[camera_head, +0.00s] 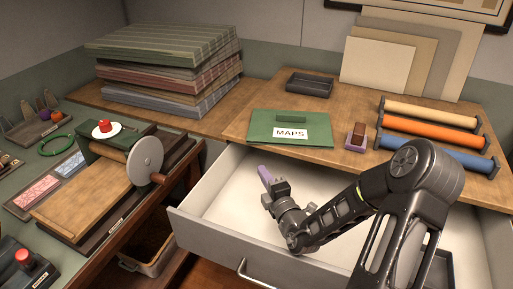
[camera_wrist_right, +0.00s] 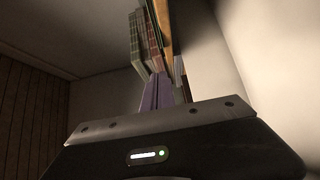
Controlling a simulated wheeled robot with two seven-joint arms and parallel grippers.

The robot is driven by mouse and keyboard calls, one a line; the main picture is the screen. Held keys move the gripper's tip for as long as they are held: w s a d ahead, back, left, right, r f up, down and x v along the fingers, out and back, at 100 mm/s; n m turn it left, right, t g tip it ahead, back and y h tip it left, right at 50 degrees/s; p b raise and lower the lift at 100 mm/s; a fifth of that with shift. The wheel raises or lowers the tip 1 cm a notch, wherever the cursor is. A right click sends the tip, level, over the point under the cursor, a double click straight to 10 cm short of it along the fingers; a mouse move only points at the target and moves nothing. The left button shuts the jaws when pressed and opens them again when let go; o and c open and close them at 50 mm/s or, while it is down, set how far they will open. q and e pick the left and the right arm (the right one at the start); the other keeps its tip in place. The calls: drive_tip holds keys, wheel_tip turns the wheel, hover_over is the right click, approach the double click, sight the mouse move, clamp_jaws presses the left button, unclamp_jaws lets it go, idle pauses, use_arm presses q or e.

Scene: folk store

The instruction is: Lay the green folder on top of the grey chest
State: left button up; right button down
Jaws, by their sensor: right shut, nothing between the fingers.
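A green folder (camera_head: 270,125) with a white label reading "MAPS" lies flat on a wooden top (camera_head: 335,155), close to its front edge. Below that top is a pale grey drawer (camera_head: 210,232), pulled open; I take it for part of the grey chest. My right gripper (camera_head: 264,173) has purple fingers and is shut and empty. It is over the open drawer, in front of and below the folder, apart from it. The fingers (camera_wrist_right: 158,93) also show closed together in the right wrist view. My left gripper is not in view.
Colored rolls (camera_head: 430,135) and a small stamp-like block (camera_head: 356,136) stand right of the folder. A dark tray (camera_head: 309,84) is behind it. A stack of thick patterned volumes (camera_head: 165,65) stands back left. A workbench with a crank-wheel press (camera_head: 145,160) is at left.

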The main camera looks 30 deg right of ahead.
drive_tip(key=shift+w, duration=0.1)
approach(252, 141)
drive_tip(key=w+a, duration=0.2)
drive_tip(key=w, duration=0.1)
drive_tip(key=shift+w+d+r+p, duration=0.15)
drive_tip(key=shift+w+d+p, duration=0.5)
drive_tip(key=shift+w+d, duration=0.9)
drive_tip(key=shift+s+d, duration=0.1)
